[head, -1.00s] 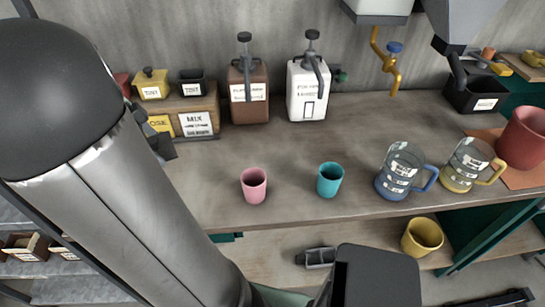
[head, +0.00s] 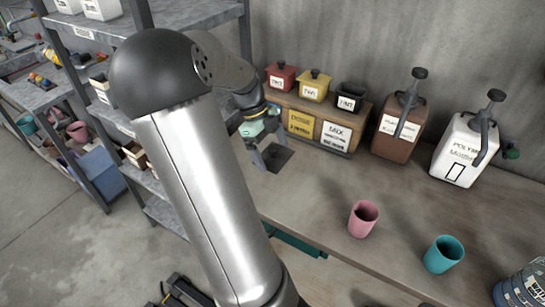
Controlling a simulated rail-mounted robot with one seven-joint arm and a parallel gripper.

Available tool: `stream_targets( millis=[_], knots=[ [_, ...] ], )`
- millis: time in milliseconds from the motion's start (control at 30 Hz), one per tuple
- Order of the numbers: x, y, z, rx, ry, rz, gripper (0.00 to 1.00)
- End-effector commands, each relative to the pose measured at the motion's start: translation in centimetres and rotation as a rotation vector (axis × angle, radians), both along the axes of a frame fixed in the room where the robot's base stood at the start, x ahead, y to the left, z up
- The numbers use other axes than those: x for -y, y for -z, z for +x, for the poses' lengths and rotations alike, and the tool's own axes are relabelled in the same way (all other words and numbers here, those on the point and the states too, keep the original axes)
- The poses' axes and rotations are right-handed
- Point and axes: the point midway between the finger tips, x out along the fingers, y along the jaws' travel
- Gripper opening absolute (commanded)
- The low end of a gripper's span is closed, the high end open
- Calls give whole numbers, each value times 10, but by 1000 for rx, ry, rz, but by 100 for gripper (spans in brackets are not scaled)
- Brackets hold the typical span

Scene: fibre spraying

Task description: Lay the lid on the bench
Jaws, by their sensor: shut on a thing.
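My gripper (head: 264,153) is at the left end of the bench (head: 310,205), in front of the wooden rack. It is shut on a dark, flat, square lid (head: 281,156), low over the bench top. I cannot tell whether the lid touches the wood.
The wooden rack (head: 363,112) bears yellow and white labels. A brown pump bottle (head: 398,130) and a white pump bottle (head: 458,150) stand right of it. A pink cup (head: 363,219) and a teal cup (head: 443,254) stand near the front edge. Bench between is clear.

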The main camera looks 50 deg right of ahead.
Motion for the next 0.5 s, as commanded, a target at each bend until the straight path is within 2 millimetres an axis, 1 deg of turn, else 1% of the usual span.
stream_targets(
  millis=[33, 67, 200, 333, 500],
  knots=[
    [11, 4, 7, -6, 5, -2, 67],
    [16, 7, 12, -6, 4, -1, 67],
    [33, 35, 28, -5, 2, 1, 67],
    [43, 53, 38, -2, 1, 2, 67],
    [49, 63, 44, 1, 0, -1, 67]
  ],
)
